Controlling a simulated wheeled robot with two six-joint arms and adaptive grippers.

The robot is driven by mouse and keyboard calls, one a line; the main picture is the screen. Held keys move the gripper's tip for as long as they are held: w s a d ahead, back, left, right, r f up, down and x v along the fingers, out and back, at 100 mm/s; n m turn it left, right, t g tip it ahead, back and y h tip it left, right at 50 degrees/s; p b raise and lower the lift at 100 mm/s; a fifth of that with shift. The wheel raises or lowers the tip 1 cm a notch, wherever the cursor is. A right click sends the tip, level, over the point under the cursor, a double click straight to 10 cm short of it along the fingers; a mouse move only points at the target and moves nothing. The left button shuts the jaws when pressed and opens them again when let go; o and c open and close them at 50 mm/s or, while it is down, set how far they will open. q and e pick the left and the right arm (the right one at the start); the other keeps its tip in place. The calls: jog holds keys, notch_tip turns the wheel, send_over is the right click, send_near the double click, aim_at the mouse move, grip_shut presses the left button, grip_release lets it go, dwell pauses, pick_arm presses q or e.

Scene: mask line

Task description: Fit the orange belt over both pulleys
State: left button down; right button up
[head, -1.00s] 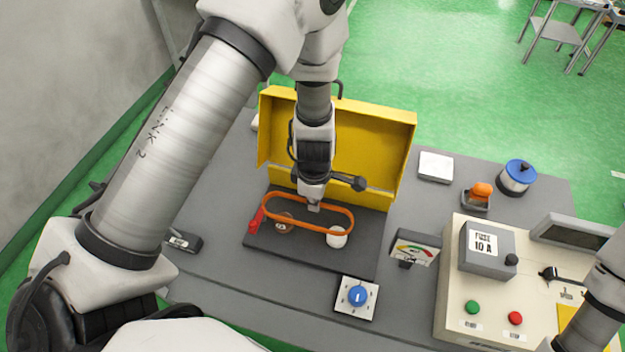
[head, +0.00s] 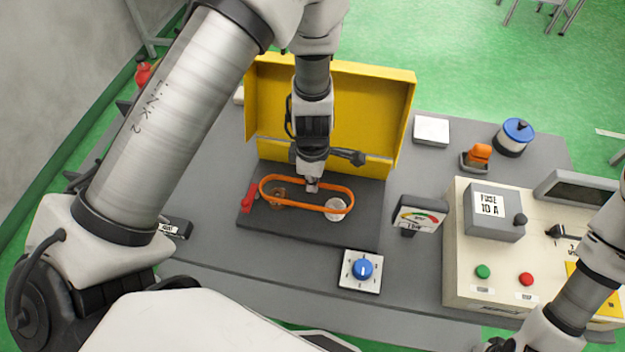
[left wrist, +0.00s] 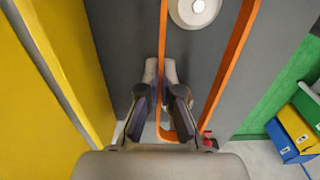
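The orange belt (head: 310,209) is a long loop held level above the dark base plate (head: 370,225). In the head view the brown pulley (head: 277,197) shows inside its left end and the white pulley (head: 335,209) at its right end, partly crossed by the near strand. My left gripper (head: 311,187) is shut on the belt's far strand. The left wrist view shows the strand between my fingertips (left wrist: 161,72) and the white pulley (left wrist: 195,10) between the strands. How far the belt sits above the pulleys is hard to tell. My right gripper is out of view.
A red lever (head: 248,198) stands left of the brown pulley. An open yellow cover (head: 350,110) rises behind the plate. A blue knob (head: 362,268), a gauge (head: 416,214) and a control box (head: 465,280) lie nearer and right.

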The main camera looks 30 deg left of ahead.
aim_at(313, 196)
pick_arm(q)
jog(key=shift+f+b, duration=1.65)
jog(key=shift+f, duration=0.45)
jog(key=shift+s, duration=0.1)
jog(key=shift+f, duration=0.1)
jog(key=c, duration=1.2)
grip_release()
jog(key=shift+s, duration=0.15)
jog(key=shift+c, duration=0.2)
jog(key=shift+f, duration=0.1)
jog(key=shift+w, duration=0.25)
jog(key=shift+r, duration=0.5)
notch_tip(313, 196, up, 11)
jog(key=shift+r, duration=0.1)
